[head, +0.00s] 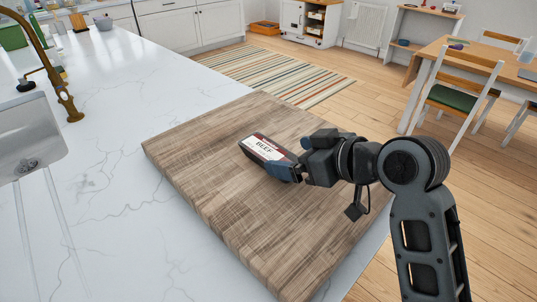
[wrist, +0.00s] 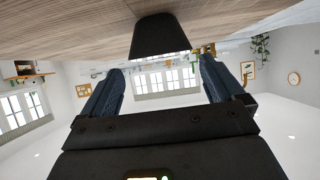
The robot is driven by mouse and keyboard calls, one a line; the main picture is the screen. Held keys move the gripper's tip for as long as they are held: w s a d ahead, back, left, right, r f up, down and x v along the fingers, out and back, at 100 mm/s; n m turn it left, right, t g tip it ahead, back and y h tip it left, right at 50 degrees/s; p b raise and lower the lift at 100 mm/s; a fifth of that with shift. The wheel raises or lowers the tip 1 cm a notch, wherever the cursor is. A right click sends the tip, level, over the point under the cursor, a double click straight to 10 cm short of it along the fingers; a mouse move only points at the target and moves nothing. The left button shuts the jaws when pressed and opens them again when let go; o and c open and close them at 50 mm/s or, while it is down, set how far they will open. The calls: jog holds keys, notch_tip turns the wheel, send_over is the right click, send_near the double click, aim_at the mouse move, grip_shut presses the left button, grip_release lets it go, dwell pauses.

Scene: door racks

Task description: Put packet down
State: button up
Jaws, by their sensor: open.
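A dark packet (head: 263,147) with a white and red label reading "BEEF" is on the wooden board (head: 195,150), near its middle. In the wrist view the packet (wrist: 160,36) shows as a dark block against the board (wrist: 75,32) at the top of the picture. My gripper (head: 279,168) is low over the board at the packet's near right end, and partly hides it. In the wrist view my gripper (wrist: 161,66) has its two blue fingers wide apart, with the packet's end between and just beyond the tips.
The board lies on a white marble counter (head: 105,120). A sink (head: 28,135) and a brass tap (head: 68,100) are at the left. Bare board lies left of and in front of the packet. A striped rug (head: 275,75), a table and chairs are beyond on the floor.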

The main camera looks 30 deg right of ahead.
aim_at(272, 152)
jog(key=shift+a+p+x, duration=0.2)
jog(key=shift+p+x, duration=0.15)
jog(key=shift+x, duration=2)
jog(key=shift+r, duration=0.15)
jog(key=shift+c, duration=0.4)
jog(key=c, duration=1.1)
jog(key=shift+r, duration=0.15)
jog(key=shift+c, duration=0.8)
